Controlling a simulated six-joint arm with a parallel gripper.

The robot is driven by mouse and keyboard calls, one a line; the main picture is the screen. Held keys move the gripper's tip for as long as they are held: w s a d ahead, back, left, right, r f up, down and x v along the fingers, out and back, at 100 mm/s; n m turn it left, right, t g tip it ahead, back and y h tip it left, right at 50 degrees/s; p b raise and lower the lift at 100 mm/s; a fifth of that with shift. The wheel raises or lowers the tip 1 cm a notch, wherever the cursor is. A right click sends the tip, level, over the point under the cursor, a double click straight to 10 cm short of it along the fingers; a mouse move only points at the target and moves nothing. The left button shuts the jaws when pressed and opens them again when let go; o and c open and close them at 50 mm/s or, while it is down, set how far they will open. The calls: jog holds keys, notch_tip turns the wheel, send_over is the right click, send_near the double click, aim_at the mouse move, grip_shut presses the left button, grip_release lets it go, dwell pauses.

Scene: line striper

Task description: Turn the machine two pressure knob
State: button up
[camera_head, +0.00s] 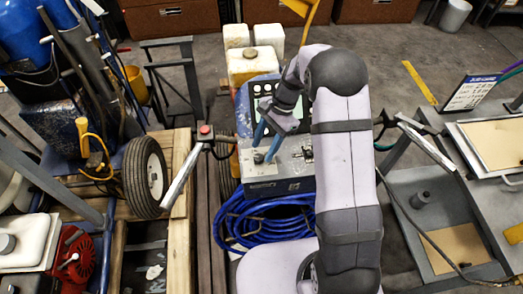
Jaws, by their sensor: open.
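A grey control box (291,167) with a dark panel stands in the middle of the view, behind a coil of blue hose. A small dark round knob (258,158) sits on the left of its top face. Another dark fitting (307,153) sits farther right on it. I cannot tell from markings which is the pressure knob or which machine is number two. My gripper (263,151) is open, with its two blue fingers pointing down at the left knob. Its fingertips are close to the knob; whether they touch it is too small to tell.
Blue hose (250,222) lies coiled before the box. A handlebar (185,175) with a red button (205,130) and a black wheel (145,177) stand left. White jugs (250,64) stand behind. A grey cart (450,190) with a sign (470,92) is at right. My arm covers the box's right side.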

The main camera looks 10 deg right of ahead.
aim_at(259, 156)
jog(key=shift+x, duration=1.4)
jog(key=c, duration=1.1)
jog(key=shift+o, duration=0.2)
jog(key=n, duration=0.2)
jog(key=n+g+h, duration=0.1)
jog(key=n, duration=0.3)
jog(key=shift+w+a+g+h, duration=0.2)
jog(key=shift+w+g+h, duration=0.1)
jog(key=shift+h, duration=0.1)
jog(key=n+h, duration=0.1)
jog(key=n, duration=0.2)
jog(key=n+h, duration=0.1)
jog(key=n, duration=0.2)
jog(key=shift+a+r+g, duration=0.1)
jog(key=shift+a+g, duration=0.1)
jog(key=shift+g, duration=0.1)
